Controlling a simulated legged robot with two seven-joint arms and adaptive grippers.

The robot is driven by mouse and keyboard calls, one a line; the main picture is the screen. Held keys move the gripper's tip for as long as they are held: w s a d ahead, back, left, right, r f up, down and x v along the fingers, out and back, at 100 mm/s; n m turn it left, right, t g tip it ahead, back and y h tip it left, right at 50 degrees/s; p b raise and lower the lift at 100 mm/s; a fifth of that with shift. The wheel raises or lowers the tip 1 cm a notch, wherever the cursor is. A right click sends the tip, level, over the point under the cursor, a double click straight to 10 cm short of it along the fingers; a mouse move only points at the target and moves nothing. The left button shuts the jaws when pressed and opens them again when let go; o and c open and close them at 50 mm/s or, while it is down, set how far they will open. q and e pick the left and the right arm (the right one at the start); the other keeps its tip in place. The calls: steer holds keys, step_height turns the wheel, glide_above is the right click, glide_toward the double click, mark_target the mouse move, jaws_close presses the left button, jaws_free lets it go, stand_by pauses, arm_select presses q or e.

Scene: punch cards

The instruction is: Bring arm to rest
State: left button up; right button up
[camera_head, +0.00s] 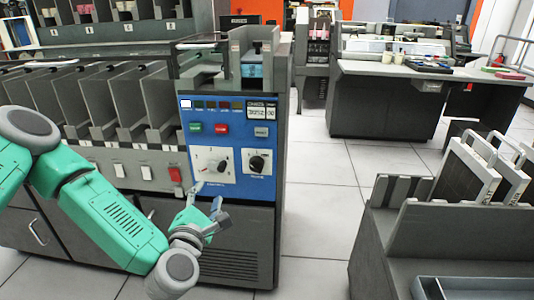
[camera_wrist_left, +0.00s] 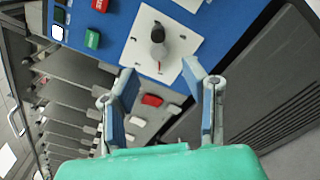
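My left arm is green with grey joints and comes in from the left in the head view. Its gripper (camera_head: 207,203) is in front of the lower part of the blue control panel (camera_head: 223,137). In the left wrist view the fingers of the left gripper (camera_wrist_left: 160,95) are spread apart with nothing between them. Beyond them is a white plate (camera_wrist_left: 142,52) with a dark knob (camera_wrist_left: 158,42). In the head view this knob (camera_head: 211,167) sits just above the gripper, and a gap shows between them in the wrist view. My right gripper is not in view.
The grey card machine (camera_head: 120,110) has several upright slots on the left. A second black knob (camera_head: 259,162) and a red switch (camera_head: 175,174) are near the arm. A grey rack (camera_head: 455,220) stands at right. Open tiled floor (camera_head: 325,190) lies between.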

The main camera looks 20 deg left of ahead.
arm_select(q)
steer(key=shift+d, duration=0.1)
steer(key=s+d+f+m+g+h+p, duration=0.85)
steer(key=s+d+m, duration=0.45)
steer(key=m, duration=0.5)
steer(key=s+a+f+m+g+y+p, duration=0.1)
steer(key=s+a+m+g, duration=0.3)
steer(key=s, duration=0.4)
steer(key=s+a+f+m+g+y+p, duration=0.1)
steer(key=s+a+f+m+g+y, duration=0.1)
steer(key=s+a+m, duration=0.4)
steer(key=shift+s+f+m+g+y+p, duration=0.35)
steer(key=shift+s+m+g+y, duration=0.3)
steer(key=shift+s+g, duration=0.45)
steer(key=shift+w, duration=0.15)
